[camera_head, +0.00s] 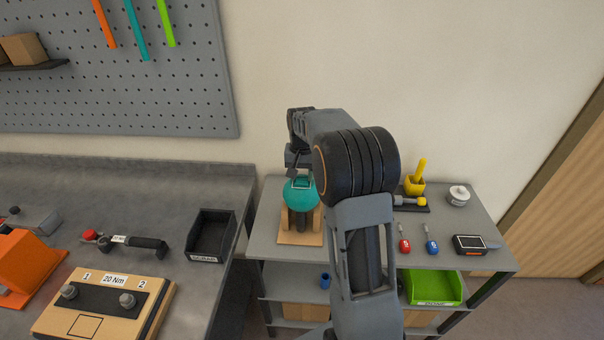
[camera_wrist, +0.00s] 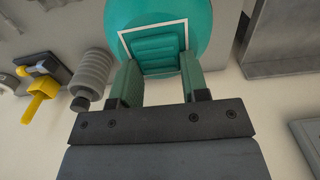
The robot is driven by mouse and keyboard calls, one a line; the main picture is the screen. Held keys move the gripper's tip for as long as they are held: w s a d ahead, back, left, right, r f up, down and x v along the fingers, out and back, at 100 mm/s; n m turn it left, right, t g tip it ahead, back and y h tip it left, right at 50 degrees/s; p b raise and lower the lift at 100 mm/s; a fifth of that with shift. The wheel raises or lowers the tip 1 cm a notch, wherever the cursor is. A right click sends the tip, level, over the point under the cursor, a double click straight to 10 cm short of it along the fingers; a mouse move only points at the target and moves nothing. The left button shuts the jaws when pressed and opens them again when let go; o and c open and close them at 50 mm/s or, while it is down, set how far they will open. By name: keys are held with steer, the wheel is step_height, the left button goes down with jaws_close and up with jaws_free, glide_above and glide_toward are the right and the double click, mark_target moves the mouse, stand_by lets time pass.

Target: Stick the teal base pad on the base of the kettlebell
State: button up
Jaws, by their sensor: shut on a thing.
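The teal kettlebell (camera_head: 301,197) sits upside down in a wooden cradle (camera_head: 285,237) on the grey shelf unit, its base up. In the wrist view the teal base (camera_wrist: 203,28) bears a white square outline. My gripper (camera_wrist: 158,72) is shut on the ribbed teal base pad (camera_wrist: 157,52), with one green finger on each side. The pad shows inside the outline, close to the base; I cannot tell whether it touches. In the head view my gripper (camera_head: 297,170) is just above the kettlebell, and the pad is hard to make out.
The workbench at left holds a black tray (camera_head: 210,235), a torque wrench (camera_head: 140,243) and a wooden block (camera_head: 105,300). A pegboard wall stands behind the bench.

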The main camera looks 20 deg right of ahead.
mark_target(302, 177)
steer(key=shift+f, duration=0.15)
steer(key=o, duration=0.9)
step_height(302, 177, up, 14)
steer(key=shift+f+b, duration=0.1)
steer(key=shift+b, duration=0.25)
